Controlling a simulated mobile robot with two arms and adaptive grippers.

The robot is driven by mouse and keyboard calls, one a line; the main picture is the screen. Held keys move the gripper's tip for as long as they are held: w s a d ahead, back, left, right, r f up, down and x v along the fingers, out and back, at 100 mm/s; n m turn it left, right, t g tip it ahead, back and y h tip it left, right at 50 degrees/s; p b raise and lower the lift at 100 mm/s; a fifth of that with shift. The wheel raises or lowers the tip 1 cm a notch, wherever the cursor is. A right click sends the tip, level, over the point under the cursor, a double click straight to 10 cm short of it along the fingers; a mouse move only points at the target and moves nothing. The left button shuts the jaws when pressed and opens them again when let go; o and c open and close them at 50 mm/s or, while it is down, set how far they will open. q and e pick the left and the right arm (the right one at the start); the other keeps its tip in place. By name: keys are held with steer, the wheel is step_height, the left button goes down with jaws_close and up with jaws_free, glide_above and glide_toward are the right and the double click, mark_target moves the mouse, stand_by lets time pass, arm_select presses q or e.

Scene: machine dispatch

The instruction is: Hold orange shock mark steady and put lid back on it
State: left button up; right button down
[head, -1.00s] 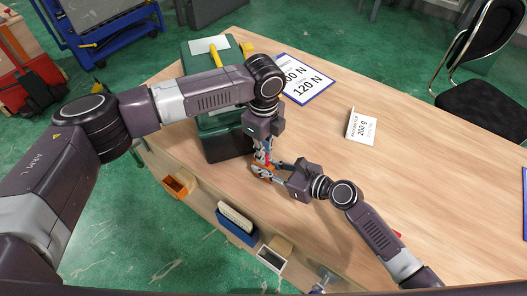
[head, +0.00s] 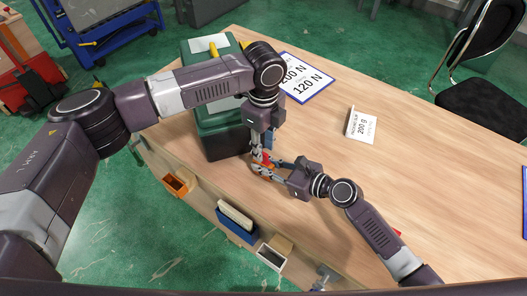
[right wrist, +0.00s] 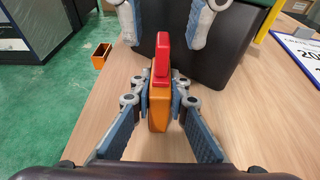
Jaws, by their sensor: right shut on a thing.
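The orange shock mark (right wrist: 159,110) stands upright in the right wrist view, clamped between the fingers of my right gripper (right wrist: 160,100), at the table's near-left edge. A red lid (right wrist: 163,58) sits at its top, in contact with the orange body. My left gripper (right wrist: 168,18) is above and behind the lid, its two fingers spread wide with nothing between them. In the head view my left gripper (head: 260,157) comes down over the spot where my right gripper (head: 272,168) holds the mark; the fingers partly hide the mark and lid there.
A dark green case (head: 222,142) stands just behind the grippers. A weight sign (head: 303,77) lies on the table and a small 200 g card (head: 361,126) stands to the right. Bins (head: 237,226) hang along the near edge.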

arm_select(q)
step_height(320, 180, up, 9)
stand_by(0.3)
steer(key=shift+r, duration=0.1)
arm_select(e)
steer(key=c, duration=1.8)
jaws_free()
steer(key=v, duration=1.2)
arm_select(q)
steer(key=shift+s, duration=0.1)
arm_select(e)
steer(key=shift+a, duration=0.1)
